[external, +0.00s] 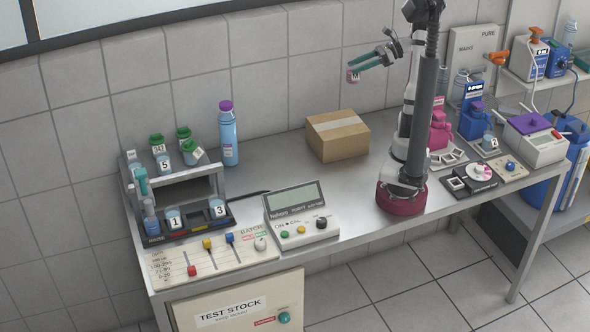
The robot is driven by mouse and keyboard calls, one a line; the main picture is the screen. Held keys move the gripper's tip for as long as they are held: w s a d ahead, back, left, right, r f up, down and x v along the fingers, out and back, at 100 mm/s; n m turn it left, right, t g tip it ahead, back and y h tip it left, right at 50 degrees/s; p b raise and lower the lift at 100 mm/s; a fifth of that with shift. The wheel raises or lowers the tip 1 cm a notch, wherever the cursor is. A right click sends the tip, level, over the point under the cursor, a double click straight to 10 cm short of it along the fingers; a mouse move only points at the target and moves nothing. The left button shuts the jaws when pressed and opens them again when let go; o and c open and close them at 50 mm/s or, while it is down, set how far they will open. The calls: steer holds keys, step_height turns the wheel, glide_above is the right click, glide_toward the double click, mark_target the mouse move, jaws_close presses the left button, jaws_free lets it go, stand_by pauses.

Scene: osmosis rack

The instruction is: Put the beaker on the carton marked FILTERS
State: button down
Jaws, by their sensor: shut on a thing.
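My gripper (361,68) is in the air near the back wall, above and slightly right of the carton in the picture. Its teal fingers are shut on a small pinkish container with a pale label (353,76), which looks like a beaker; its details are too small to read. A brown cardboard carton (338,139) with a pale tape strip stands closed on the bench below, left of my base. Its top is bare, and no FILTERS marking is legible from here. The held container is clear of the carton, with a gap between them.
A rack (184,192) with bottles and numbered containers stands at the left, beside a tall blue bottle (228,140). A control box (301,222) sits at the front edge. Bottles and instruments crowd the right side. Bench around the carton is clear.

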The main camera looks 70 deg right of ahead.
steer(key=s+m+h, duration=0.1)
steer(key=s, duration=0.7)
glide_above(342, 123)
steer(key=shift+t, duration=0.3)
step_height(342, 123, down, 14)
steer(key=shift+a+f, duration=0.1)
steer(key=shift+f, duration=0.5)
steer(key=shift+c, duration=0.5)
jaws_free()
